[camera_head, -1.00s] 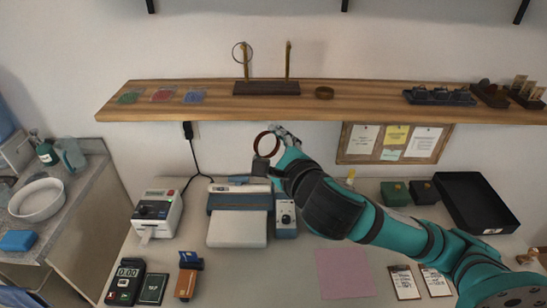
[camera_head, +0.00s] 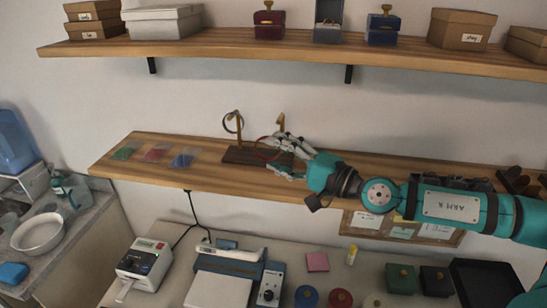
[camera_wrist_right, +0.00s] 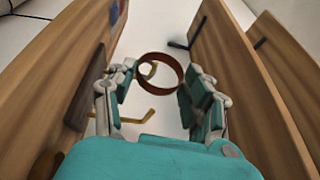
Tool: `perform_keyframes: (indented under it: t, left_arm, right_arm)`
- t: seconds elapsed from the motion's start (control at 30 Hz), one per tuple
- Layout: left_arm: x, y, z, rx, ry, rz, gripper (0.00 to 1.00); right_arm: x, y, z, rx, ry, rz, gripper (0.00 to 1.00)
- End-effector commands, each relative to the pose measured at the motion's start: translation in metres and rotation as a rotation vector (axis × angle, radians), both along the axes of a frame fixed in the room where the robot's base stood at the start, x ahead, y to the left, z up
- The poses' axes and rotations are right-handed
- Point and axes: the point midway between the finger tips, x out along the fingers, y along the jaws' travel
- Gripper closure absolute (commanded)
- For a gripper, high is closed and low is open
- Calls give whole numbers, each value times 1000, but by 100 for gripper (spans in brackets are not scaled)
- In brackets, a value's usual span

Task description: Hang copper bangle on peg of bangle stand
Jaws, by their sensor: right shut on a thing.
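The copper bangle (camera_head: 267,149) is in my right gripper (camera_head: 284,152), above the lower shelf in front of the bangle stand. In the right wrist view, the bangle (camera_wrist_right: 178,66) sits upright between the fingertips of my right gripper (camera_wrist_right: 162,80). The stand has a dark base (camera_head: 235,156) and two gold pegs. A silver ring (camera_head: 226,122) hangs on the left peg (camera_head: 240,130). The right peg (camera_head: 281,119) shows above my fingers, its lower part hidden. In the wrist view, a gold peg (camera_wrist_right: 132,119) lies below the bangle, apart from it. My left gripper is out of view.
The upper shelf (camera_head: 215,44) carries boxes above my arm. Colored packets (camera_head: 155,155) lie left of the stand on the lower shelf (camera_head: 120,166). My right arm hides much of that shelf's right side. Machines (camera_head: 225,280) stand on the bench below.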

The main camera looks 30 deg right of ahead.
Motion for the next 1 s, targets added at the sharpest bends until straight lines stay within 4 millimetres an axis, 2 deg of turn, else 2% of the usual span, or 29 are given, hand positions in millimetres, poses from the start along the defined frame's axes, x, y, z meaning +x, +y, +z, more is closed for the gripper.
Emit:
perform_keyframes:
  t: [0.27, 1.0]
  left_arm:
    - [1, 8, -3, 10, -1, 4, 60]
    - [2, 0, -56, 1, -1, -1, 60]
  right_arm:
    - [4, -8, 1, -10, -17, 0, 84]
    - [49, -41, 1, -8, -18, -1, 84]
